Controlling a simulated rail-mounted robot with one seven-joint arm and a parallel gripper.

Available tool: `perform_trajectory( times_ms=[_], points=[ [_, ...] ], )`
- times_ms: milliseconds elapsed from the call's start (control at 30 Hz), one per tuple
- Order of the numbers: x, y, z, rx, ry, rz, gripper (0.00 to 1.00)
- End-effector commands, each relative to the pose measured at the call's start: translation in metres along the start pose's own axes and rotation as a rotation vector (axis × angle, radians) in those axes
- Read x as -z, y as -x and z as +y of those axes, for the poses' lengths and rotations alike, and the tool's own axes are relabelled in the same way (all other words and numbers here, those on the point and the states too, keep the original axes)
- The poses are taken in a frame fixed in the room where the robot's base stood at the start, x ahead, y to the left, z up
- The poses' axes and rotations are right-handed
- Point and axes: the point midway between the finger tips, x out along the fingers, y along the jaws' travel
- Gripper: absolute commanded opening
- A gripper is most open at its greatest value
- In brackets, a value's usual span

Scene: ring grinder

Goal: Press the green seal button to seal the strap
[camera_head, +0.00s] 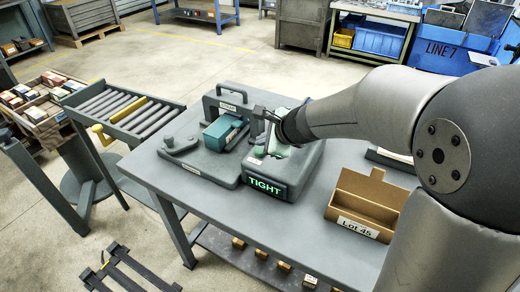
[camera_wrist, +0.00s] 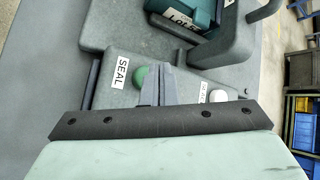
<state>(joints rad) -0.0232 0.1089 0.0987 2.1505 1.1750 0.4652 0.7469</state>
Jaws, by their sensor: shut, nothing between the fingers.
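The green seal button (camera_wrist: 141,77) is a round knob beside a white SEAL label (camera_wrist: 122,70) on the grey strapping machine. My gripper (camera_wrist: 160,72) is shut and empty, its fingertips just right of the button in the wrist view and partly covering it. I cannot tell whether they touch it. In the head view, my gripper (camera_head: 265,114) is over the machine's top, and the button is hidden. A lit display (camera_head: 265,187) on the machine's front reads TIGHT. A teal box (camera_head: 222,133) sits under the machine's grey arch (camera_head: 232,103); a strap cannot be made out.
A white button (camera_wrist: 218,96) is right of my fingers in the wrist view. A brown open box (camera_head: 365,203) labelled Lot 45 stands on the grey table (camera_head: 310,232), right of the machine. A roller conveyor (camera_head: 117,108) is at the left.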

Motion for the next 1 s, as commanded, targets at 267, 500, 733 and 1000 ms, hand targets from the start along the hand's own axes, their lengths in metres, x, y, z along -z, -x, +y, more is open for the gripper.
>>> perform_trajectory(
  times_ms=[267, 500, 733, 1000],
  points=[
    [0.0005, -0.0008, 0.0006, 0.0, 0.0, 0.0, 0.0],
    [0.0047, -0.0065, 0.0047, 0.0, 0.0, 0.0, 0.0],
    [0.0042, -0.0059, 0.0042, 0.0, 0.0, 0.0, 0.0],
    [0.0049, -0.0068, 0.0049, 0.0, 0.0, 0.0, 0.0]
  ],
)
